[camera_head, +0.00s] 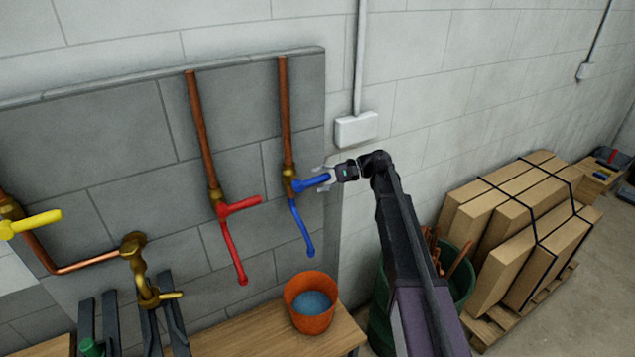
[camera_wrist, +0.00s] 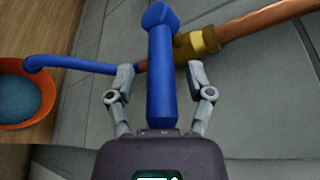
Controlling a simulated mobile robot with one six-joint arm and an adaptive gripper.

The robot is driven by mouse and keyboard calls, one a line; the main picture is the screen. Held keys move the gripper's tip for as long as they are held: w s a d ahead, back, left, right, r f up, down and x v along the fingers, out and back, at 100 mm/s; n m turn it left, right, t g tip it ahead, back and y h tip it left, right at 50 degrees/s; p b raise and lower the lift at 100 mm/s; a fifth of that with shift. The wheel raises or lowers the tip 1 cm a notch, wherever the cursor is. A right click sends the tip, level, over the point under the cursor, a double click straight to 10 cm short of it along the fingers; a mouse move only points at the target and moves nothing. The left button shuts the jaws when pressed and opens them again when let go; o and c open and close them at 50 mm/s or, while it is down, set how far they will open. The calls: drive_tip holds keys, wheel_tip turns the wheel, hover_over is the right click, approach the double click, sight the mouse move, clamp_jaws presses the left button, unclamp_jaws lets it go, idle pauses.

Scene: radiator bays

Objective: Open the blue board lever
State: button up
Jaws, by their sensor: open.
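The blue lever (camera_head: 313,182) sits on a brass valve on a copper pipe on the grey board (camera_head: 126,120). It points right, across the pipe, with a blue spout (camera_head: 301,228) hanging below the valve. My gripper (camera_head: 322,180) is at the lever's right end, with its fingers open on either side of it. In the wrist view the blue lever (camera_wrist: 160,85) runs between the two open fingertips (camera_wrist: 160,78), with a visible gap on both sides. The lever's near end is close to the palm; whether they touch cannot be told.
A red lever (camera_head: 240,205) is on the pipe to the left, and a yellow lever (camera_head: 35,222) is at far left. An orange bucket (camera_head: 311,318) with water stands on a wooden bench (camera_head: 245,335) below. A white box (camera_head: 356,128) is on the wall above my gripper.

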drive_tip(key=shift+a, duration=0.15)
clamp_jaws()
drive_tip(key=shift+a, duration=0.1)
drive_tip(key=shift+s, duration=0.1)
